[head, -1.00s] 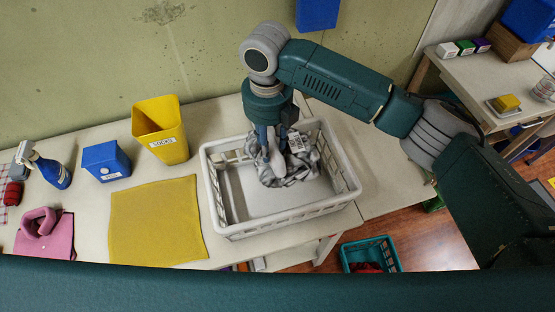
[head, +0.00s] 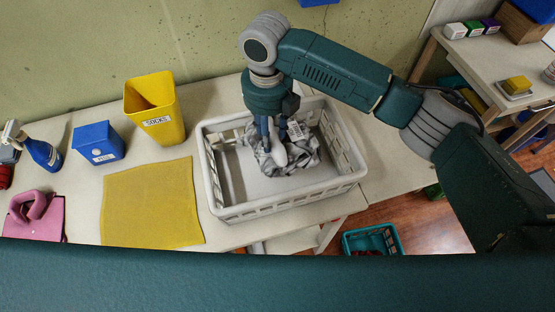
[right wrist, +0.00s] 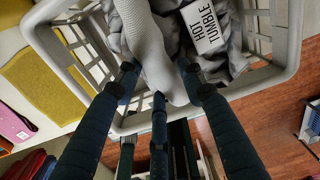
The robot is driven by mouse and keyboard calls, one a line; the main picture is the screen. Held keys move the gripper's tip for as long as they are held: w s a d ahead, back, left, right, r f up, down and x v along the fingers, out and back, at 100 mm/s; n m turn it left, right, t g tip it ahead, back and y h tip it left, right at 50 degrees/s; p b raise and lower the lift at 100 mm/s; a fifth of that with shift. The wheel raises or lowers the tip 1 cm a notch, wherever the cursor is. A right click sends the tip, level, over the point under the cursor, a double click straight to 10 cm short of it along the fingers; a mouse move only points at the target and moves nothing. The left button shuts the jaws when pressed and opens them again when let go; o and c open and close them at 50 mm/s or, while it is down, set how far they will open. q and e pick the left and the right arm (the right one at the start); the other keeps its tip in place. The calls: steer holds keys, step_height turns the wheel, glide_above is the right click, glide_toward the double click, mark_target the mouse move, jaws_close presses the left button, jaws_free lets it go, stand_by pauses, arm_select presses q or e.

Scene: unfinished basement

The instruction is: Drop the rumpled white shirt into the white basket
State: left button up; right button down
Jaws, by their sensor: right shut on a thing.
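The rumpled white shirt (head: 302,156) looks greyish and crumpled, with a white care tag, in the right part of the white basket (head: 285,207). My right gripper (head: 275,143) is over the basket, pointing down, its fingers shut on the cloth. My left gripper is out of view.
Left of the basket lie a yellow mat (head: 152,207), a yellow socks bin (head: 163,128) and a blue box (head: 98,143). A teal crate (head: 371,240) stands on the floor below the table.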

steer(key=c, duration=1)
jaws_free()
steer(key=shift+r, duration=0.1)
step_height(320, 180, up, 12)
